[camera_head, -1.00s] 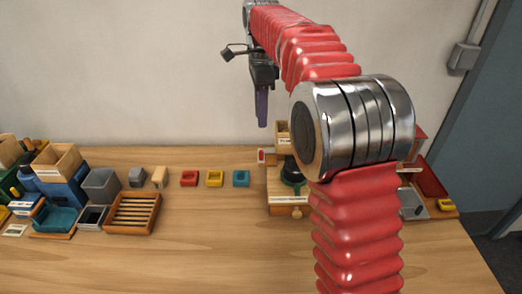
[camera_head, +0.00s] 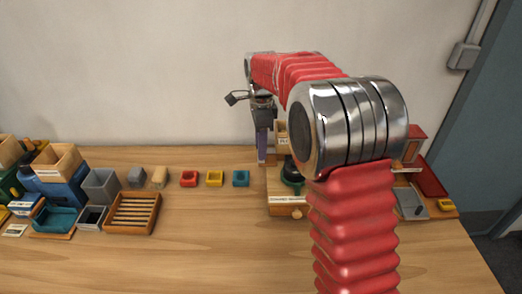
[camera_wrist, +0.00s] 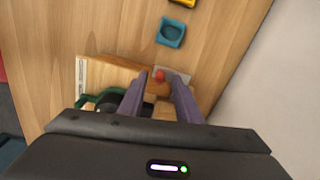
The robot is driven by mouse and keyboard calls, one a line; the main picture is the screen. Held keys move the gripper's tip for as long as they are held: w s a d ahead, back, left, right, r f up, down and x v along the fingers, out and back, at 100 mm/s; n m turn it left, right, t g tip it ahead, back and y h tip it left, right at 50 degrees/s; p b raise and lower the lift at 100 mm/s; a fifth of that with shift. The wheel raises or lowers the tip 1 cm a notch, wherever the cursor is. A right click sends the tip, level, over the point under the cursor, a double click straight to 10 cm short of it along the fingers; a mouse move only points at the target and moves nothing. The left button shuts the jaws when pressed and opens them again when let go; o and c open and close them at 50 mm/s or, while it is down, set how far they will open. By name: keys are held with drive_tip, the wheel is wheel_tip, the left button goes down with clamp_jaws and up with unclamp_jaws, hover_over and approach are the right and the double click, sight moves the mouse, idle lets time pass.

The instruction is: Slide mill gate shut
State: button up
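The mill (camera_head: 290,172) stands on a wooden base (camera_head: 288,200) at the right of the table, partly hidden behind my arm. In the wrist view its base (camera_wrist: 115,72) shows with a grey plate (camera_wrist: 181,77) and a red knob (camera_wrist: 159,75) at its edge. I take the plate and knob to be the gate, but how far it is open cannot be told. My gripper (camera_head: 262,155) points down at the mill's left side. In the wrist view my gripper (camera_wrist: 158,79) has its two purple fingers apart, with the knob showing between their tips and no clear contact.
A slatted wooden tray (camera_head: 132,213) and bins lie further left. A red tray (camera_head: 432,178) is at the right. The front middle of the table is clear.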

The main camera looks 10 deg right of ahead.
drive_tip(key=shift+f, duration=0.95)
clamp_jaws()
